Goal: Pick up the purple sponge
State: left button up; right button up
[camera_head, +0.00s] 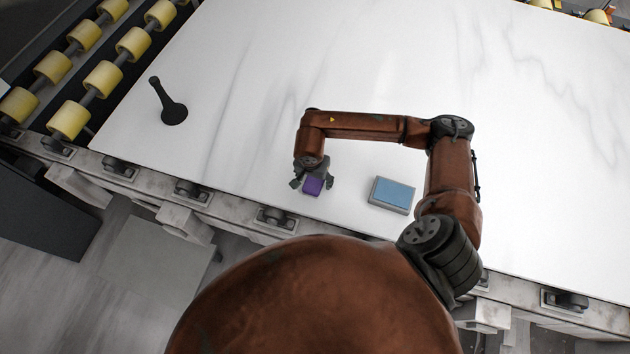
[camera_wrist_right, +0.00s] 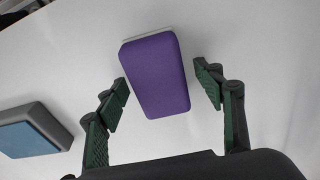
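The purple sponge (camera_head: 312,186) lies on the white stone slab near its front edge, in the middle of the head view. In the right wrist view the sponge (camera_wrist_right: 157,76) is a purple block with a thin pale layer showing along its far edge. My right gripper (camera_head: 312,184) is over the sponge, with its green-padded fingers spread on either side of it. In the right wrist view the right gripper (camera_wrist_right: 166,92) is open, with a gap on the right side and the left finger very close to the sponge. My left gripper is not in view.
A blue-topped grey block (camera_head: 392,194) lies on the slab (camera_head: 420,60) right of the sponge. A black tapered object (camera_head: 170,106) stands at the left. Yellow rollers (camera_head: 102,79) line the left edge. Much of the slab behind is clear.

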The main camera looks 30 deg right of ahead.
aim_at(315, 180)
jog(key=c, duration=0.9)
jog(key=shift+r, duration=0.55)
notch_tip(315, 180, up, 2)
jog(key=shift+s+r, duration=0.15)
jog(key=shift+r, duration=0.1)
jog(key=s+a+r, duration=0.2)
jog(key=r, duration=0.1)
jog(key=s+r, duration=0.1)
jog(key=r, duration=0.1)
jog(key=shift+s+a+r, duration=0.2)
jog(key=shift+s+a, duration=0.15)
jog(key=shift+a, duration=0.05)
jog(key=s+a+r, duration=0.4)
jog(key=s+a, duration=0.1)
jog(key=s, duration=0.2)
jog(key=shift+s, duration=0.25)
jog(key=shift+a, duration=0.1)
